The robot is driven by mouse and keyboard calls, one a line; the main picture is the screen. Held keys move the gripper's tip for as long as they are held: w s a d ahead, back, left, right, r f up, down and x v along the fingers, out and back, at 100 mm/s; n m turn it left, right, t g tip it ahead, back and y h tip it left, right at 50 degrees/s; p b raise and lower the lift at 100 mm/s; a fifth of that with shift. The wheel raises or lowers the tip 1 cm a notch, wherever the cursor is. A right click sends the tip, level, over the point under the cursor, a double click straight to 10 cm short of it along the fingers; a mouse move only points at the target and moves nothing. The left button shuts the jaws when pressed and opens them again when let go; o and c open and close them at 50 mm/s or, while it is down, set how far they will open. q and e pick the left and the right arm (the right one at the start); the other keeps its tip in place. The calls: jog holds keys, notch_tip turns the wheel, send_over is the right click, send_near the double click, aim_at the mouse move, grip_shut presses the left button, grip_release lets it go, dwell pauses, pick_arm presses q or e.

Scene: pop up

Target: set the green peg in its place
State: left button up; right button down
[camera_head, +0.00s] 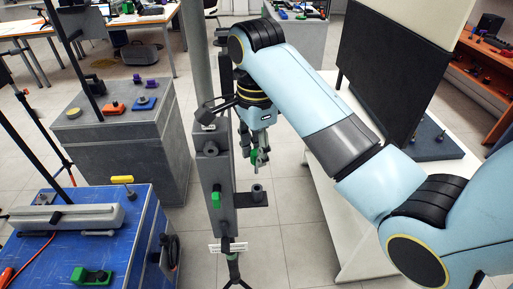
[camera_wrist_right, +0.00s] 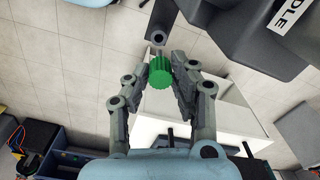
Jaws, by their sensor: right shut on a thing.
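My right gripper (camera_head: 257,147) points down beside a tall grey post (camera_head: 213,165). It is shut on the green peg (camera_head: 254,157), which shows between its fingers. In the right wrist view the peg (camera_wrist_right: 161,73) has a ribbed green head, with a finger on each side. A small dark upright cylinder with a hole in its top (camera_head: 257,191) stands on a dark plate (camera_head: 245,201) on the post's side, below the gripper. The cylinder's round opening (camera_wrist_right: 158,38) shows just beyond the peg in the wrist view. The peg appears apart from it. My left gripper is out of view.
A second green part (camera_head: 216,197) sits on the post's front, above a white label (camera_head: 228,247). A blue-topped bench (camera_head: 128,220) is at left, a grey cabinet (camera_head: 140,118) behind it. A white table (camera_head: 335,220) with a dark panel (camera_head: 385,65) stands at right.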

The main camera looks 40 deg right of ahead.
notch_tip(320, 180, down, 3)
jog(key=shift+s+r, duration=0.1)
jog(key=shift+r, duration=0.05)
jog(key=shift+f, duration=0.3)
jog(key=shift+f+b, duration=0.25)
jog(key=shift+b, duration=0.05)
jog(key=shift+f, duration=0.15)
jog(key=shift+p, duration=0.45)
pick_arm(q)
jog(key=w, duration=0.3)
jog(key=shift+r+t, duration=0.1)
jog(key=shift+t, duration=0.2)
